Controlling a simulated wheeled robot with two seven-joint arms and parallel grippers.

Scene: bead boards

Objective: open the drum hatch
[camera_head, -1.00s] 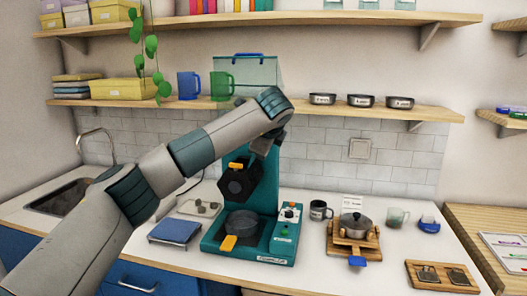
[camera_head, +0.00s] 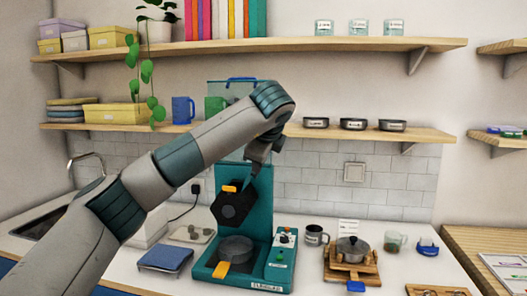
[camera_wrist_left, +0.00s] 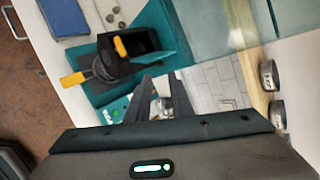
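The teal machine (camera_head: 258,222) stands on the counter. It carries a black angular drum (camera_head: 237,206) with a small yellow tab (camera_head: 231,188) on top, above a round grey dish (camera_head: 236,248). In the left wrist view the drum (camera_wrist_left: 146,40) and yellow tab (camera_wrist_left: 120,46) show from above; I cannot clearly tell the hatch's position. My left gripper (camera_head: 256,168) hangs above and to the right of the drum, apart from it. In the left wrist view its two dark fingers (camera_wrist_left: 155,92) are spread with nothing held between them. My right gripper is not in view.
Two wall shelves (camera_head: 340,132) run behind my left arm, with cups and small bowls. A blue pad (camera_head: 165,258) lies left of the machine. A mug (camera_head: 315,235) and a pot on a wooden stand (camera_head: 352,248) stand to its right. A yellow handle (camera_head: 222,268) sticks out in front.

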